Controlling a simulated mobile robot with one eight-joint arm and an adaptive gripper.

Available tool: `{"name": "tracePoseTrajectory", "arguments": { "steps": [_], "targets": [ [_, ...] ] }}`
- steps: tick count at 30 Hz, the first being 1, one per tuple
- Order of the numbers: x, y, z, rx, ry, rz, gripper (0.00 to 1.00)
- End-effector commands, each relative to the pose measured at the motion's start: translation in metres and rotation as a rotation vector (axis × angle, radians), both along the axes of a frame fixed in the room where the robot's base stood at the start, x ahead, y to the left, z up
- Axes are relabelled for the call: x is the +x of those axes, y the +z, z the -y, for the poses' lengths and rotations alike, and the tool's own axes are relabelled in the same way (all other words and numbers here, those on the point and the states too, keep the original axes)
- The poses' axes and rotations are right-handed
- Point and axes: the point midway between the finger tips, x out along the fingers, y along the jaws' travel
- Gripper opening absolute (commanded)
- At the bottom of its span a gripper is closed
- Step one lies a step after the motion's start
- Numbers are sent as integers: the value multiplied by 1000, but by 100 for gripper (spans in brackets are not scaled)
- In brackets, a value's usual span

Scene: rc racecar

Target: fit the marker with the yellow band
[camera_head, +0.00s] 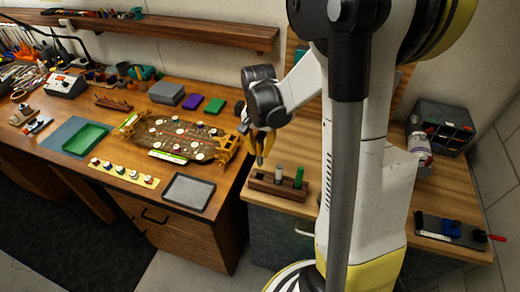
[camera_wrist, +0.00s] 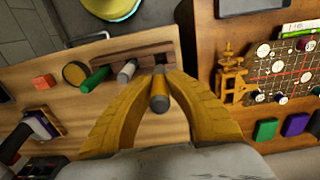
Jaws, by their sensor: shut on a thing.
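My gripper (camera_head: 260,146) is shut on a dark grey marker with a yellow-orange band, and its yellow fingers point down. The marker (camera_wrist: 159,92) shows between the fingertips in the wrist view (camera_wrist: 160,78). The wooden rack (camera_head: 274,189) stands below on the right-hand bench; it also shows in the wrist view (camera_wrist: 143,54). A pale grey marker (camera_head: 279,172) and a green marker (camera_head: 298,178) stand upright in it. The held marker is over the rack's left end in the head view, seemingly just above it. Its lower end is hard to make out.
The racecar-like board assembly (camera_head: 180,137) lies on the left bench, with a grey tray (camera_head: 188,192) in front. A gap separates the benches. A black organiser (camera_head: 443,127) and a dark mat with tools (camera_head: 450,232) are at the right.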

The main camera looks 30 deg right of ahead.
Motion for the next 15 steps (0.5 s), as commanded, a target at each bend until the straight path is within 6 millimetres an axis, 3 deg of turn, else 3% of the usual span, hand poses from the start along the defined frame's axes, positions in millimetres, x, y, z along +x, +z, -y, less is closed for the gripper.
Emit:
{"name": "tracePoseTrajectory", "arguments": {
  "steps": [7, 15],
  "targets": [
    [0, -30, 0, 0, 0, 0, 0],
    [0, -39, 0, 0, 0, 0, 0]
  ]
}}
